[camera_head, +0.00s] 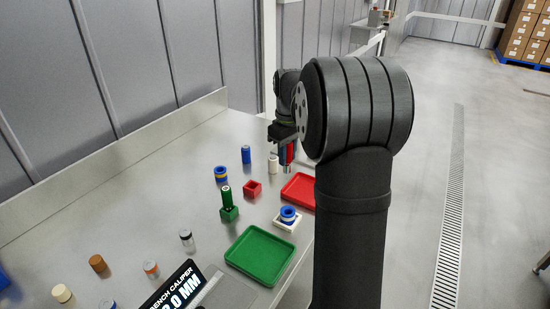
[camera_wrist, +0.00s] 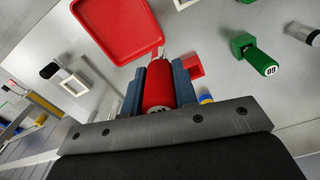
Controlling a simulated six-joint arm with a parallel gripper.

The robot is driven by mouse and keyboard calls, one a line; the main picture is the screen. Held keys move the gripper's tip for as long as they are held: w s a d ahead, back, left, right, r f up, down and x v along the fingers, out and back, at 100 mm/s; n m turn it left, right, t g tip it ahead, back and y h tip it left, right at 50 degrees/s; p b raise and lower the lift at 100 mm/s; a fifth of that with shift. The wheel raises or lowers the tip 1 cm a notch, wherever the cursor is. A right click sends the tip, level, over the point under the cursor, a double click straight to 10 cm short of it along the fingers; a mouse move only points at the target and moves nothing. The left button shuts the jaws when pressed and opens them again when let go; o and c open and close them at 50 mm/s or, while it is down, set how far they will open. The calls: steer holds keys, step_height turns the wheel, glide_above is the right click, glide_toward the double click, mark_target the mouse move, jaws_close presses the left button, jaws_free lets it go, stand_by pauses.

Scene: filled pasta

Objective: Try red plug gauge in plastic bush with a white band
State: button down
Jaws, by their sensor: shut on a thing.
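My gripper (camera_head: 282,150) is shut on the red plug gauge (camera_head: 290,155) and holds it above the table, with a metallic end pointing down. In the wrist view the red gauge (camera_wrist: 158,84) sits between the blue-grey fingers of my gripper (camera_wrist: 158,88), and its label is partly cut off. Another blue bush (camera_head: 221,171) has a yellow band.
A red tray (camera_head: 300,187) and a green tray (camera_head: 260,254) lie near the holder. A green gauge (camera_head: 225,195) stands in a green block. An empty red block (camera_head: 252,188) and blue and white cylinders stand nearby. A caliper display (camera_head: 180,290) is in front.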

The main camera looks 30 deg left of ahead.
steer(key=shift+d+r, duration=0.1)
steer(key=shift+d, duration=0.05)
steer(key=s+d+f, duration=0.1)
steer(key=s+d, duration=0.3)
steer(key=s, duration=0.4)
steer(key=shift+d, duration=0.35)
steer(key=shift+f, duration=0.2)
steer(key=shift+f, duration=2.6)
steer(key=shift+f, duration=0.45)
steer(key=shift+r, duration=0.3)
steer(key=shift+w+r, duration=0.1)
steer(key=shift+r, duration=0.1)
